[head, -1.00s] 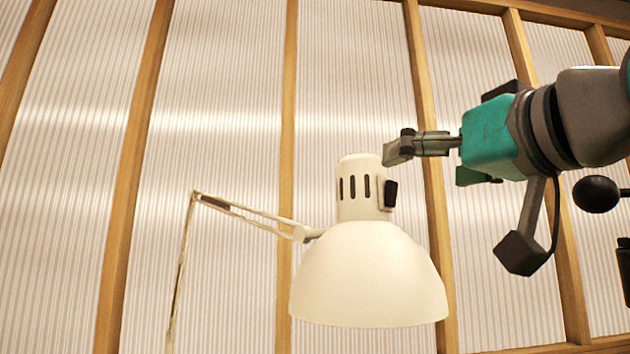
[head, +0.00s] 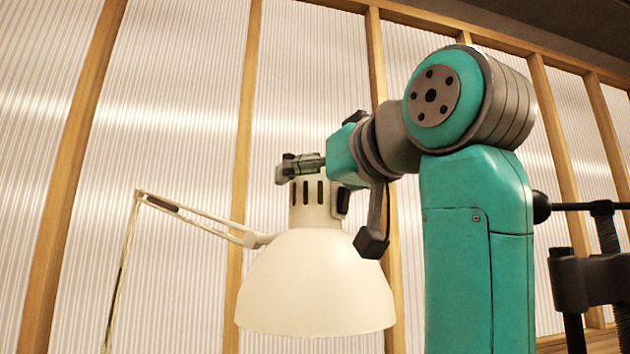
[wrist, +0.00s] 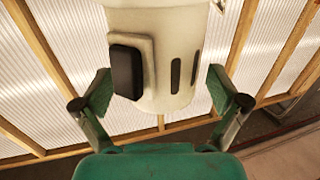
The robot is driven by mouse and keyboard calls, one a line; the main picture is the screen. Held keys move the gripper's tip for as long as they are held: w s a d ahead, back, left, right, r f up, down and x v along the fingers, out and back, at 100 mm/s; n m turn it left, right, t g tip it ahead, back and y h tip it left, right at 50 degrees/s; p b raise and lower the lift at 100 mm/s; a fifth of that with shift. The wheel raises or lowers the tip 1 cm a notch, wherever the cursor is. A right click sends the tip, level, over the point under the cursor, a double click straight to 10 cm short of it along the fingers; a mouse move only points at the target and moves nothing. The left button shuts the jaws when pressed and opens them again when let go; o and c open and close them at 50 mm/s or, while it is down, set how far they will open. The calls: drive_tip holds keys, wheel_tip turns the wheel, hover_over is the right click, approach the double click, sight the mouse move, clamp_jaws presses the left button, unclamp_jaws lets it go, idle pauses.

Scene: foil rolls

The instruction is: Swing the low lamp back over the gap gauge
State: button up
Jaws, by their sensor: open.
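The low lamp is cream, with a wide dome shade (head: 315,285) and a slotted neck (head: 309,207) above it, carried by a thin jointed arm (head: 200,222) from the left. In the head view my gripper (head: 290,168) is at the top of the neck, overlapping it. In the wrist view my open gripper (wrist: 160,92) has one finger on each side of the slotted neck (wrist: 185,85), with gaps showing on both sides. A black switch box (wrist: 126,72) on the neck faces the left finger. The gap gauge is not in view.
A ribbed translucent wall with wooden posts (head: 240,170) stands behind the lamp. A dark strip of ceiling (head: 560,35) shows at upper right. The space left of the lamp shade is open apart from the lamp's thin arm.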

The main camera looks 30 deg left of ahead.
drive_tip(key=shift+w+a, duration=0.25)
drive_tip(key=shift+a, duration=0.15)
drive_tip(key=c, duration=1.6)
drive_tip(key=shift+c, duration=0.5)
